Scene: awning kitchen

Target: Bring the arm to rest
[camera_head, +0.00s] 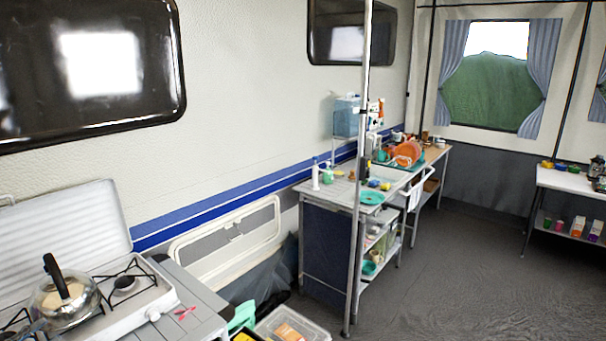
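My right gripper is not in view. No arm link of mine shows clearly.
A glass kettle (65,297) with a black handle stands on the white gas stove (150,308), whose lid is raised. A clear bin (312,328) is on the floor. A metal pole (360,200) stands before the sink counter (332,190).

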